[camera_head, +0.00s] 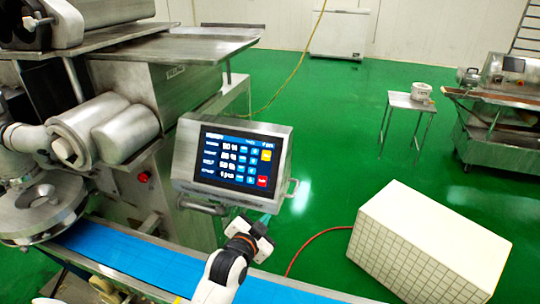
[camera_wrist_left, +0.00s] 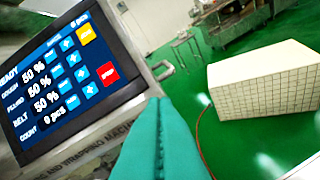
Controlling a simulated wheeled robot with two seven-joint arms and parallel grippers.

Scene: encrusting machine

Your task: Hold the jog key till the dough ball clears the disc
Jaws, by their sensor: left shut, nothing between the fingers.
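The control panel screen (camera_head: 236,160) faces me, lit blue. A yellow key (camera_head: 266,155) sits at its upper right, above a red key (camera_head: 262,182). The yellow key also shows in the left wrist view (camera_wrist_left: 87,34); its label is too small to read surely. My left gripper (camera_head: 266,219) is shut and empty, just below the panel's lower right. In the left wrist view, its teal fingers (camera_wrist_left: 157,102) are together, right of and below the screen, apart from the keys. A round metal disc (camera_head: 40,208) is at the far left, beside the belt. I see no dough ball. My right gripper is not in view.
The blue belt (camera_head: 130,260) runs along the bottom under the panel. A pale tiled box (camera_head: 430,240) stands on the green floor at right. A small table (camera_head: 408,103) and another machine (camera_head: 500,120) are behind. A red hose (camera_head: 310,240) lies between belt and box.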

